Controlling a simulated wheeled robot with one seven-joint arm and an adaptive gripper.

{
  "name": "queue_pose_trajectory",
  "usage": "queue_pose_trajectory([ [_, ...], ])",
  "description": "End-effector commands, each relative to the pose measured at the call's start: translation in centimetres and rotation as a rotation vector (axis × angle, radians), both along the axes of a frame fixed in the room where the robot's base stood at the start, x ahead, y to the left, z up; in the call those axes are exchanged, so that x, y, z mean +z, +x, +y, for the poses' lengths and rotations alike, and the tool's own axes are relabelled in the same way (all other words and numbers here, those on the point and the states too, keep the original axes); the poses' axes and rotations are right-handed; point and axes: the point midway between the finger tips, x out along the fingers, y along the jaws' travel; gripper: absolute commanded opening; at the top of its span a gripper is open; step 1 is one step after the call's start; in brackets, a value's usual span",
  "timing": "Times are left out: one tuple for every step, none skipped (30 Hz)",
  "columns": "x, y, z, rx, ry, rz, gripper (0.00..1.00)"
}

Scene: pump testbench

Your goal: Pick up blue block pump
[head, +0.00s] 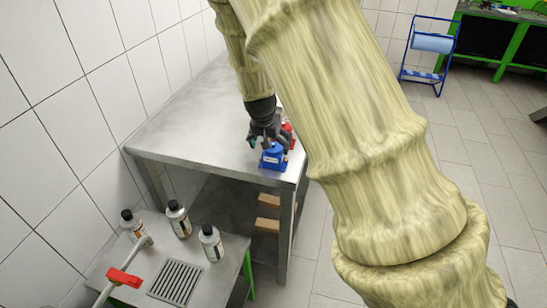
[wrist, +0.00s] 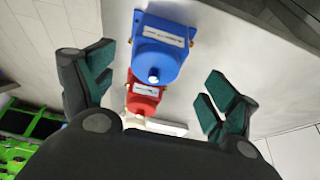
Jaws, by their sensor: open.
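The blue block pump (head: 272,157) stands near the front right corner of the metal table. In the wrist view the blue pump (wrist: 160,45) is at the upper middle, with a pale label and a light round tip facing me. A red block pump (wrist: 143,96) is just below it in that view; in the head view its red part (head: 288,130) shows behind my gripper, partly hidden. My gripper (head: 264,140) is open, close above and behind the blue pump. In the wrist view its two fingers (wrist: 160,92) are spread wide with nothing held between them.
The metal table (head: 190,125) is clear on its left. A lower bench with a drain grate (head: 176,281) holds several bottles (head: 178,219) and a red-handled valve (head: 124,277). A whitish block (wrist: 166,127) lies beyond the red pump. A blue roll stand (head: 430,45) is far right.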

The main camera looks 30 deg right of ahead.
Motion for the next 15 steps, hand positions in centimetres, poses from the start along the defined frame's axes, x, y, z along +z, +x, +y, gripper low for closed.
queue_pose_trajectory([
  [-0.1,0.0,0.0,0.0,0.0,0.0,0.88],
  [-0.1,0.0,-0.1,0.0,0.001,0.001,0.88],
  [-0.3,0.1,-0.2,0.0,0.0,0.001,0.88],
  [-0.4,0.1,-0.2,0.0,0.001,0.002,0.88],
  [-0.6,0.1,-0.3,0.0,0.0,0.003,0.88],
  [-0.9,0.1,-0.5,0.001,0.001,0.002,0.88],
  [-1.1,0.2,-0.6,0.0,0.001,0.002,0.88],
  [-1.4,0.2,-0.8,0.0,0.002,0.003,0.88],
  [-1.7,0.3,-0.9,-0.001,0.002,0.004,0.88],
  [-2.0,0.3,-1.1,0.0,0.002,0.004,0.88],
  [-2.2,0.4,-1.2,0.0,0.001,0.004,0.88],
  [-2.6,0.5,-1.3,0.0,0.0,0.003,0.88],
  [-2.9,0.5,-1.4,0.0,0.0,0.003,0.88],
  [-3.2,0.6,-1.5,0.001,0.001,0.002,0.88],
  [-3.5,0.7,-1.6,0.001,0.001,0.002,0.88],
])
